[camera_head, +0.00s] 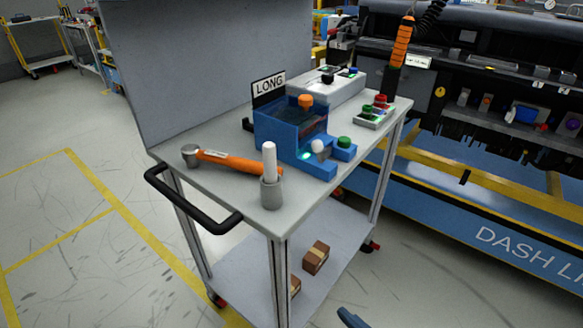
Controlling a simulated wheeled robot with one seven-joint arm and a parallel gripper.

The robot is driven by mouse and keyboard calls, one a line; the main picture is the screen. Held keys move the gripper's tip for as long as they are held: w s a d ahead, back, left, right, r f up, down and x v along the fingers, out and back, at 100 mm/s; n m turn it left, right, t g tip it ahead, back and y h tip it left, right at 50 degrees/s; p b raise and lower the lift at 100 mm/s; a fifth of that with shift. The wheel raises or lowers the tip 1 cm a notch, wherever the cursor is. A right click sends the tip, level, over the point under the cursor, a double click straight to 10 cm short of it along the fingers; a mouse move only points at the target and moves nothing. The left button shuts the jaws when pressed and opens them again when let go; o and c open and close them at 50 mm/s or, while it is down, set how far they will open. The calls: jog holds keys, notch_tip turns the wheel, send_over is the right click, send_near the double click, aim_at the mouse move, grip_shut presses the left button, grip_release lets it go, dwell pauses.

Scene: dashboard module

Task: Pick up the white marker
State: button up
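The white marker (269,160) stands upright in a small grey cup (271,193). The cup sits near the front corner of the cart's top (220,188). The lower part of the marker is hidden inside the cup. My gripper is not seen in this view.
An orange-handled hammer (235,162) lies just behind and left of the cup. A blue device (275,130) with buttons and a white ball stands behind it. A black handle (190,207) sticks out at the cart's left end. A small dark blue piece (352,318), unclear what, shows at the bottom edge.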

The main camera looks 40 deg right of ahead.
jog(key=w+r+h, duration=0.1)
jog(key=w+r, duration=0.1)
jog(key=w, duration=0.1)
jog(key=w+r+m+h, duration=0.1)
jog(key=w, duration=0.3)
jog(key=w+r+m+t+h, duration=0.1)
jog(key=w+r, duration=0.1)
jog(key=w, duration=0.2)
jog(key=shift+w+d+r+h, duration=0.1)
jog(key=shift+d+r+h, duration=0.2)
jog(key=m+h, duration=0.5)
send_near(270, 164)
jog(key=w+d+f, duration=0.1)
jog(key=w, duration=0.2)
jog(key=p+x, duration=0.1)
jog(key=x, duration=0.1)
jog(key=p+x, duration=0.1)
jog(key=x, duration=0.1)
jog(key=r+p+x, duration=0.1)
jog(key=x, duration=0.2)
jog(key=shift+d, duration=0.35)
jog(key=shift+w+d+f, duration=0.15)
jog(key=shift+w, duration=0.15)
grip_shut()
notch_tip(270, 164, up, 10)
jog(key=shift+p, duration=0.35)
